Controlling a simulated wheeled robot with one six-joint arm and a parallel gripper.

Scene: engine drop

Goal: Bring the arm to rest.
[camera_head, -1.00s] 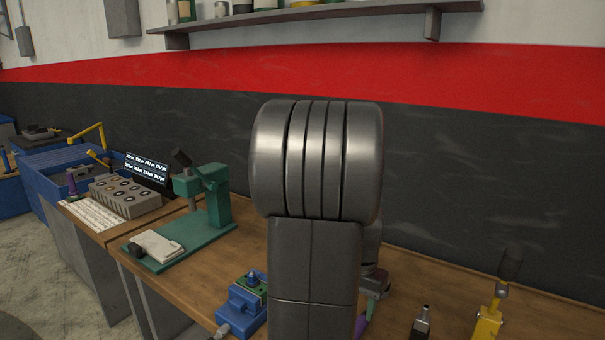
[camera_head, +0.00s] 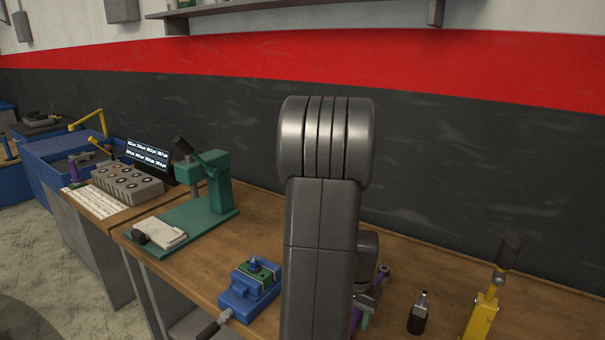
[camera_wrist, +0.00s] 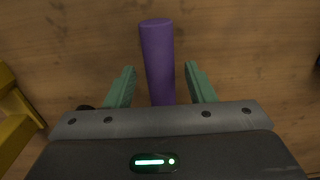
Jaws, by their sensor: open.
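My gripper (camera_wrist: 160,84) shows in the wrist view with its two green fingers apart over the wooden bench. A purple cylinder (camera_wrist: 157,58) lies or stands between and beyond the fingers, with a gap on each side. Its lower end is hidden by my gripper body. In the head view my arm stands upright in the middle and hides most of my gripper. A bit of the purple cylinder (camera_head: 384,272) shows just right of the arm.
On the wooden bench (camera_head: 405,262), a blue vise (camera_head: 247,292) is left of my arm. A black bottle-like tool (camera_head: 418,315) and a yellow tool (camera_head: 482,318) are to the right. A green press (camera_head: 217,190) and grey block (camera_head: 128,186) stand further left. A shelf is above.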

